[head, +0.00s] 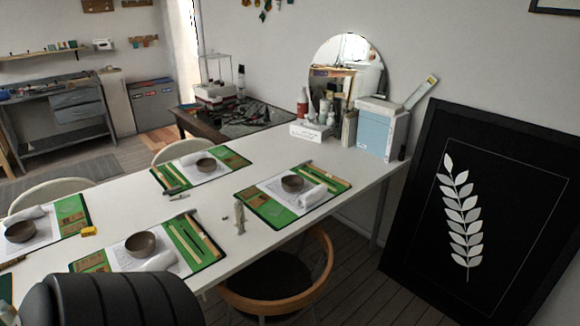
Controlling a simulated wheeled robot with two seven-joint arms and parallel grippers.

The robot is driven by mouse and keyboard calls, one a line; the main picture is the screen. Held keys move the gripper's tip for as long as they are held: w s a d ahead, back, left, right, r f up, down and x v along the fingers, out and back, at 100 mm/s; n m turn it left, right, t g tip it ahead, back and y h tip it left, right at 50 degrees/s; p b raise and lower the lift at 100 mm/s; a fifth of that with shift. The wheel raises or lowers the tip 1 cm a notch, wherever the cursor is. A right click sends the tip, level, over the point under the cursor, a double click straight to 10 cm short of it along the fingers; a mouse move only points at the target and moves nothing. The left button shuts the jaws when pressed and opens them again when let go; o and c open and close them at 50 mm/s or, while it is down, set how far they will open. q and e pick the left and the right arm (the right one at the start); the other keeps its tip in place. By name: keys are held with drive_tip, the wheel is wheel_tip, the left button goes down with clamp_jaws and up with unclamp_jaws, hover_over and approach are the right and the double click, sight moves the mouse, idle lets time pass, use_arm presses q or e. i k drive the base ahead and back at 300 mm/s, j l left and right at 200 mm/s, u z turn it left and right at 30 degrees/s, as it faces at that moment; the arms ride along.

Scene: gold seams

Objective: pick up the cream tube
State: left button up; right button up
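A small, pale cream, tube-like object (239,218) stands upright near the front edge of the white table (215,208), between two green place mats. It is the closest match to the cream tube, but it is too small to read any label. Several pale bottles or tubes (323,112) also stand at the table's back end by the round mirror, too small to tell apart. Neither of my grippers can be made out in the head view.
Several green mats hold dark bowls (292,183), rolled white cloths and wooden sticks. A yellow block (88,231) lies at left. A wooden-armed chair (280,280) stands at the front edge. A black framed leaf picture (410,240) leans at right.

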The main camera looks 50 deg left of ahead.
sight(239, 213)
drive_tip(key=i+u, duration=0.1)
drive_tip(key=i, duration=0.8)
drive_tip(key=i+l+u, duration=0.1)
drive_tip(key=i, duration=0.85)
drive_tip(key=i+j+u, duration=0.1)
drive_tip(key=i+u, duration=0.35)
drive_tip(key=i+l+u, duration=0.15)
drive_tip(key=i+u, duration=0.25)
drive_tip(key=i, duration=0.25)
drive_tip(key=i+l+u, duration=0.25)
drive_tip(key=i+u, duration=0.35)
drive_tip(key=u, duration=1.85)
